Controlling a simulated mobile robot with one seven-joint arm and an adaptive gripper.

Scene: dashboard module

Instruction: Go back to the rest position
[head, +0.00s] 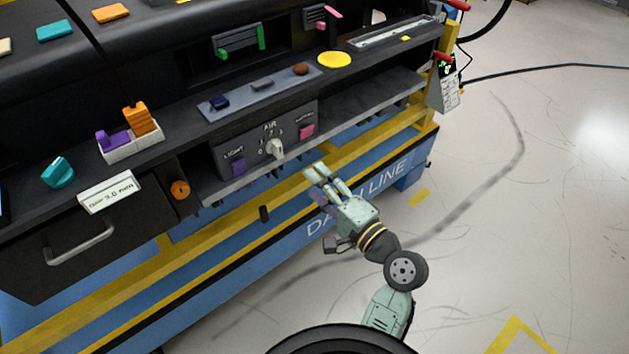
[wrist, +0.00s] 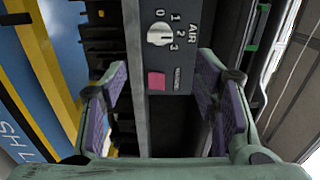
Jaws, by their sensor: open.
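My gripper (head: 324,185) is open and empty in the head view, in front of and below the dashboard's control panel. In the wrist view my gripper (wrist: 160,95) shows its two purple-padded fingers spread apart, with nothing between the pads. Past the fingers is the panel with a white AIR knob (wrist: 159,34) and a pink button (wrist: 156,81). In the head view the knob (head: 274,148) sits between a purple button (head: 238,167) and the pink button (head: 306,131). The fingers look apart from the panel.
A drawer with a metal handle (head: 80,244) is at the left. A yellow disc (head: 334,59) lies on the upper shelf. The floor (head: 500,210) at the right is clear.

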